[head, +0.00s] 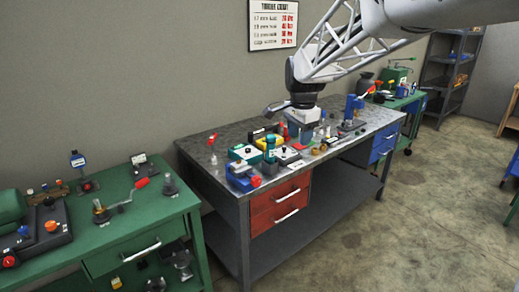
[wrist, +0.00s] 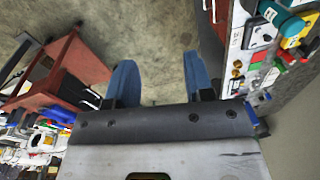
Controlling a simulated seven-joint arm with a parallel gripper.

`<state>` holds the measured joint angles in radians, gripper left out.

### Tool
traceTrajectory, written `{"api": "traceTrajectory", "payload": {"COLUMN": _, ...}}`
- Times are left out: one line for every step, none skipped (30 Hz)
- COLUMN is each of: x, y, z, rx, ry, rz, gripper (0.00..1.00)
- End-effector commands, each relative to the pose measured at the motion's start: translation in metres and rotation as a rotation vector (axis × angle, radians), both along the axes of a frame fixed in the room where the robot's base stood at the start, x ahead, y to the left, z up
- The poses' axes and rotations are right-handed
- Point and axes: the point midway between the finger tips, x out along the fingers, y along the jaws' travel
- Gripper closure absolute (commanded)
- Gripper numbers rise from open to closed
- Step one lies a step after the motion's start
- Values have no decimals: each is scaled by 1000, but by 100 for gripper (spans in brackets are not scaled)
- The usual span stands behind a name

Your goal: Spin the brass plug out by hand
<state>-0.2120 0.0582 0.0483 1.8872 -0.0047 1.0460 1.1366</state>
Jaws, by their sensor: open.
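My gripper (head: 305,134) hangs over the middle of the grey metal-topped workbench (head: 365,137) in the head view. In the wrist view its two blue fingers (wrist: 167,80) stand wide apart with only floor showing between them. Small brass-coloured pieces (head: 323,148) sit on the bench just right of my gripper in the head view. Brass-coloured pieces (wrist: 236,74) also show at the bench edge in the wrist view, to the right of the fingers. They are too small to tell which is the plug, or how it is seated.
A blue device (head: 242,176), a green-topped box (head: 245,153) and a teal bottle (head: 270,149) crowd the bench left of my gripper. A blue clamp-like tool (head: 352,110) stands to its right. A green bench (head: 130,235) with more tools is at the left.

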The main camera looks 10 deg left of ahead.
Motion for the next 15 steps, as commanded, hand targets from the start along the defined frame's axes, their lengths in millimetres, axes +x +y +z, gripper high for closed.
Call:
{"api": "traceTrajectory", "payload": {"x": 12, "y": 8, "z": -4, "rx": 1, "ry": 6, "rz": -21, "gripper": 52}}
{"api": "traceTrajectory", "payload": {"x": 19, "y": 12, "z": -6, "rx": 3, "ry": 8, "rz": -37, "gripper": 52}}
{"api": "traceTrajectory", "payload": {"x": 27, "y": 18, "z": -8, "rx": 5, "ry": 12, "rz": -58, "gripper": 52}}
{"api": "traceTrajectory", "payload": {"x": 34, "y": 23, "z": -10, "rx": 7, "ry": 13, "rz": -72, "gripper": 52}}
{"api": "traceTrajectory", "payload": {"x": 41, "y": 27, "z": -12, "rx": 8, "ry": 16, "rz": -88, "gripper": 52}}
{"api": "traceTrajectory", "payload": {"x": 49, "y": 33, "z": -15, "rx": 9, "ry": 19, "rz": -109, "gripper": 52}}
{"api": "traceTrajectory", "payload": {"x": 55, "y": 38, "z": -17, "rx": 10, "ry": 22, "rz": -124, "gripper": 52}}
{"api": "traceTrajectory", "payload": {"x": 62, "y": 42, "z": -20, "rx": 11, "ry": 24, "rz": -140, "gripper": 52}}
{"api": "traceTrajectory", "payload": {"x": 70, "y": 49, "z": -23, "rx": 13, "ry": 28, "rz": -161, "gripper": 52}}
{"api": "traceTrajectory", "payload": {"x": 76, "y": 54, "z": -26, "rx": 14, "ry": 30, "rz": -176, "gripper": 52}}
{"api": "traceTrajectory", "payload": {"x": 82, "y": 59, "z": -28, "rx": 15, "ry": 33, "rz": -192, "gripper": 52}}
{"api": "traceTrajectory", "payload": {"x": 90, "y": 65, "z": -32, "rx": 16, "ry": 36, "rz": -213, "gripper": 52}}
{"api": "traceTrajectory", "payload": {"x": 96, "y": 70, "z": -35, "rx": 17, "ry": 38, "rz": -228, "gripper": 52}}
{"api": "traceTrajectory", "payload": {"x": 102, "y": 75, "z": -38, "rx": 18, "ry": 42, "rz": -244, "gripper": 52}}
{"api": "traceTrajectory", "payload": {"x": 110, "y": 81, "z": -42, "rx": 18, "ry": 44, "rz": -265, "gripper": 52}}
